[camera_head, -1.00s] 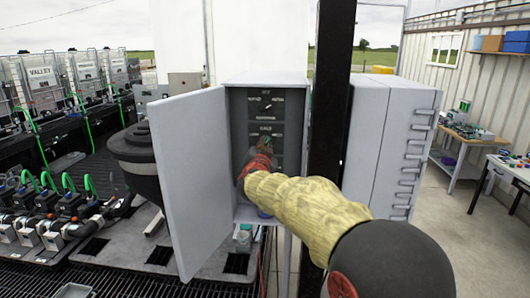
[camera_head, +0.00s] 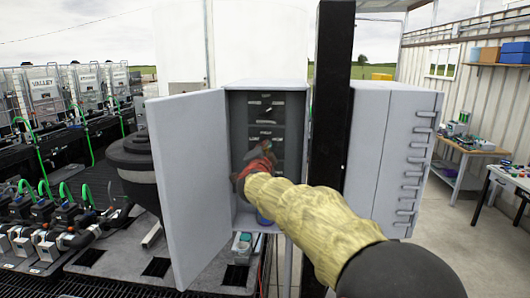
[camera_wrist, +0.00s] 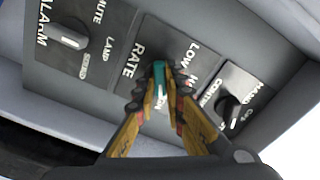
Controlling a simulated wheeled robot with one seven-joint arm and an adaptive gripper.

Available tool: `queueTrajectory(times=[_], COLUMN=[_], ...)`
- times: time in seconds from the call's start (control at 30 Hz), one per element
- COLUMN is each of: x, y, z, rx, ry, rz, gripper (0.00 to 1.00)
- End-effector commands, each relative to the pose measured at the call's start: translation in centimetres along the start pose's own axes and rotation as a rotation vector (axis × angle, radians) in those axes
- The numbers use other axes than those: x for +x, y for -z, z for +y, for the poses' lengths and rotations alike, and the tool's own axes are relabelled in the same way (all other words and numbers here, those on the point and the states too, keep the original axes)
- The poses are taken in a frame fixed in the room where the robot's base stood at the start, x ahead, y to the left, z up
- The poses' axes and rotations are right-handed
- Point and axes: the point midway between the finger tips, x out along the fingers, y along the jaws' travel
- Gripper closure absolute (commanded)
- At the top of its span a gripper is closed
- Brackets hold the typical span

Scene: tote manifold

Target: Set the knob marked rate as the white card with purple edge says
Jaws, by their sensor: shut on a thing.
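The rate knob (camera_wrist: 159,83) shows in the wrist view as a teal-green handle on a dark plate lettered RATE, with LOW and other words partly hidden by the fingers. My gripper (camera_wrist: 160,84) is shut on this knob, one finger on each side. In the head view my gripper (camera_head: 262,152) reaches into the open grey cabinet (camera_head: 238,142) and hides the knob there. I see no white card with purple edge in either current view.
Beside the rate plate are the alarm knob (camera_wrist: 75,39) and a black control knob (camera_wrist: 228,106). The cabinet door (camera_head: 195,185) stands open on the left. A black post (camera_head: 330,130) stands close on the right.

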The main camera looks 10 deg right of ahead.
Motion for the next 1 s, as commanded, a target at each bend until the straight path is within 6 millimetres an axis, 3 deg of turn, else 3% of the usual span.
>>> queueTrajectory(times=[0.37,0.4,0.7,1.0], x=[0.02,0.03,0.01,-0.08], y=[-0.24,-0.25,-0.12,-0.04], z=[0.35,0.36,0.17,0.06], rx=[0.006,0.006,0.005,0.005], ry=[-0.005,-0.005,-0.003,-0.001], rz=[-0.004,-0.004,-0.002,-0.001], gripper=[1.00,0.88,0.71,0.70])
